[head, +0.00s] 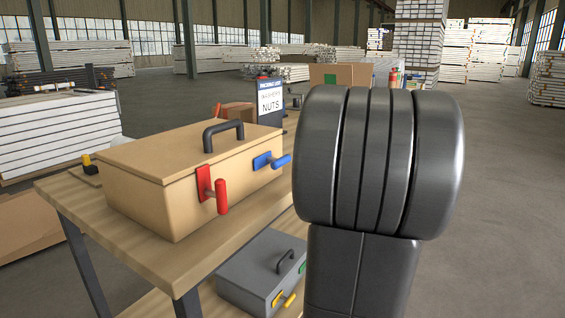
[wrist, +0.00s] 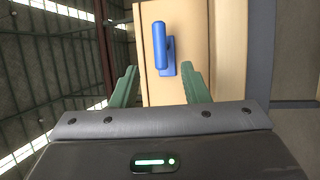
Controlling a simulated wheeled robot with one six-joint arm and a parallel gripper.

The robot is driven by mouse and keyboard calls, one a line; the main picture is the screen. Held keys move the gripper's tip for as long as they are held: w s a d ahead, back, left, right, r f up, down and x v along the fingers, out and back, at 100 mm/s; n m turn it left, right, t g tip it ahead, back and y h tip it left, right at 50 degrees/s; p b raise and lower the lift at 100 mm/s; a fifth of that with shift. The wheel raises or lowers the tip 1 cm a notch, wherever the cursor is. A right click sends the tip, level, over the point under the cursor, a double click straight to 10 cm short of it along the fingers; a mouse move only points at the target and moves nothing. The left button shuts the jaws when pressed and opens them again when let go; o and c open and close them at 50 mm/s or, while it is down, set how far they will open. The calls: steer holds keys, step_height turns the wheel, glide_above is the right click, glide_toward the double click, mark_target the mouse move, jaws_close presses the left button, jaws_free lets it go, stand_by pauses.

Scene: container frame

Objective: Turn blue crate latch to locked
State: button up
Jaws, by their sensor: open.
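A tan crate (head: 150,205) with a dark top handle (head: 223,134) stands on a wooden workbench. The blue latch (head: 270,161) is on its front face, right of a red latch (head: 213,190). The blue handle lies roughly level in the head view. In the wrist view the blue latch (wrist: 162,47) shows just beyond the fingertips, slightly left of the middle of the gap. My gripper (wrist: 160,80) is open and empty, with its green fingers either side of the latch's line and apart from it. In the head view my arm hides the gripper.
A grey crate (head: 250,275) with a yellow latch (head: 286,299) and a green latch (head: 302,267) sits on the lower shelf. Open floor lies to the right.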

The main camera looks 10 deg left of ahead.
mark_target(284, 163)
steer(key=b+x, duration=0.1)
steer(key=x, duration=1)
steer(key=shift+a, duration=0.1)
steer(key=shift+r, duration=0.1)
jaws_close()
